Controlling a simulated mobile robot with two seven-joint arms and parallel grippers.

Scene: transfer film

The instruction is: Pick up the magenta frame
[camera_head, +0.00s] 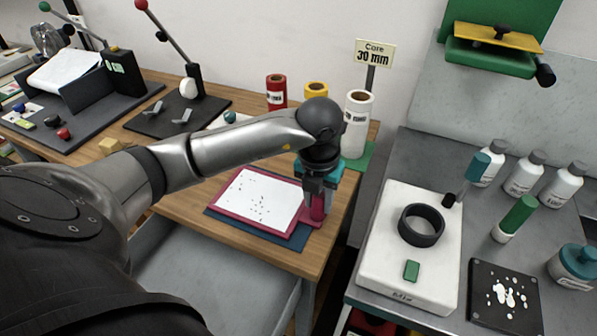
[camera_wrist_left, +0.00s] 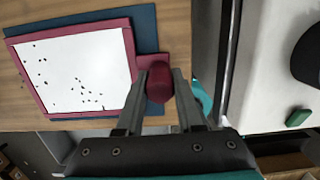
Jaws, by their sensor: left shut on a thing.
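The magenta frame (camera_head: 250,222) holds a white sheet with dark specks and lies over a blue mat (camera_head: 222,217) on the wooden table. It also shows in the left wrist view (camera_wrist_left: 129,55). A round magenta handle (camera_wrist_left: 160,82) stands at the frame's right side. My left gripper (camera_head: 316,192) points down there, with its two fingers on either side of the handle, shut on it. In the head view the handle is partly hidden by the fingers. I cannot tell whether the frame is clear of the mat. My right gripper is not in view.
Red, yellow and white rolls (camera_head: 358,130) stand behind my left gripper. A gap separates the wooden table from the grey bench on the right, which has a white slab (camera_head: 380,255), a black ring (camera_head: 421,225) and bottles. A lever press (camera_head: 190,85) stands at the back left.

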